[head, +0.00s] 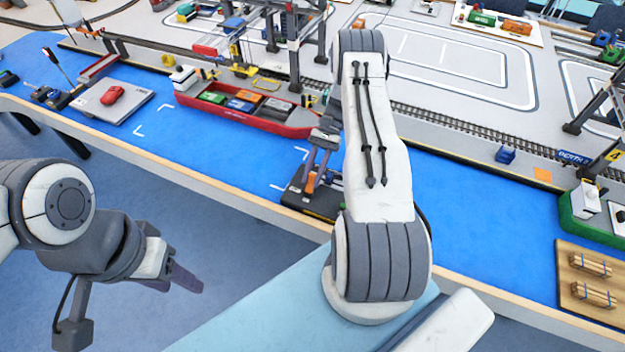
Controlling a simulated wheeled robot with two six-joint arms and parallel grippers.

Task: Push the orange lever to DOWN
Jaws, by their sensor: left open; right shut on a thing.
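The orange lever (311,183) stands on a dark control base (322,207) at the table's front edge, near the middle of the head view. My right gripper (314,168) reaches down to it and is shut on it. My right arm hides part of the base, and the lever's exact tilt is hard to tell. My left gripper (186,279) is open and empty at the lower left, in front of the table and away from the lever.
A red ship (240,117) with containers lies behind the lever on the blue water surface. A grey plate (127,108) with a red object stands to the left. A wooden pallet with logs (580,302) and a green boat (583,222) are at the right.

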